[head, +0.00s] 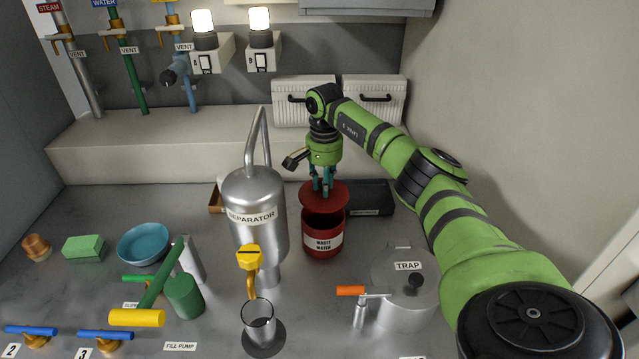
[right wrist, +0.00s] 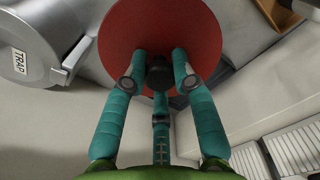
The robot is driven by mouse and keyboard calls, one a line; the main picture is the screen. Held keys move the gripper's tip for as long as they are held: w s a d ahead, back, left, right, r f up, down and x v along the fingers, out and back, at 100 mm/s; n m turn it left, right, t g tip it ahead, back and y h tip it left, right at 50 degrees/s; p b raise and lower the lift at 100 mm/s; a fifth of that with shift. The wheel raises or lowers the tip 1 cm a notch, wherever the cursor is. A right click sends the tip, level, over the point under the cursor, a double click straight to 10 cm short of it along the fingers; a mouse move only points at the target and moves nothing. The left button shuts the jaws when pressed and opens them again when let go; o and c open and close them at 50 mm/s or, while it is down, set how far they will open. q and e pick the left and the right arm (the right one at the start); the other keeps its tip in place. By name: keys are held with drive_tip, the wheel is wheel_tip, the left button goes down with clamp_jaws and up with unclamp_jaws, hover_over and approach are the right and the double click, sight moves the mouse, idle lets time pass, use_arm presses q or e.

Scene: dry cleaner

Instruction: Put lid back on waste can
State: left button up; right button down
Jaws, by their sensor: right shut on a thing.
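The red waste can (head: 323,236), labelled "WASTE WATER", stands on the metal counter, and its dark opening shows at the front. The round red lid (head: 337,198) is above the can, a little toward the back, and hides part of the opening. My right gripper (head: 322,186) is shut on the lid's dark knob from above. In the right wrist view the lid (right wrist: 125,55) shows between and beyond the fingers of the gripper (right wrist: 158,75), with the black knob (right wrist: 158,72) between them. Whether the lid touches the rim I cannot tell. My left gripper is out of view.
The steel separator (head: 262,205) stands just left of the can. The trap (head: 405,280) with its orange-handled valve (head: 351,290) is in front to the right. A dark box (head: 372,197) lies right behind the can. A glass cylinder (head: 257,325) stands at the front.

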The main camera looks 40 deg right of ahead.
drive_tip(key=shift+w+d+f, duration=0.1)
drive_tip(key=shift+w+f, duration=0.1)
drive_tip(key=shift+w, duration=0.2)
drive_tip(key=shift+s+f+b, duration=0.15)
drive_tip(key=shift+f+b, duration=0.25)
drive_tip(key=shift+b, duration=0.1)
wheel_tip(320, 180, down, 4)
drive_tip(key=b, duration=0.3)
drive_tip(key=shift+f+b, duration=0.3)
drive_tip(key=shift+f, duration=0.2)
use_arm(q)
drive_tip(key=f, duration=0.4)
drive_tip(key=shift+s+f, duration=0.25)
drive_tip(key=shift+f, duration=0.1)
use_arm(e)
drive_tip(key=shift+f, duration=0.1)
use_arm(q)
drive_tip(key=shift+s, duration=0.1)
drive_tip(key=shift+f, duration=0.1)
use_arm(e)
drive_tip(key=shift+f, duration=0.15)
idle(0.3)
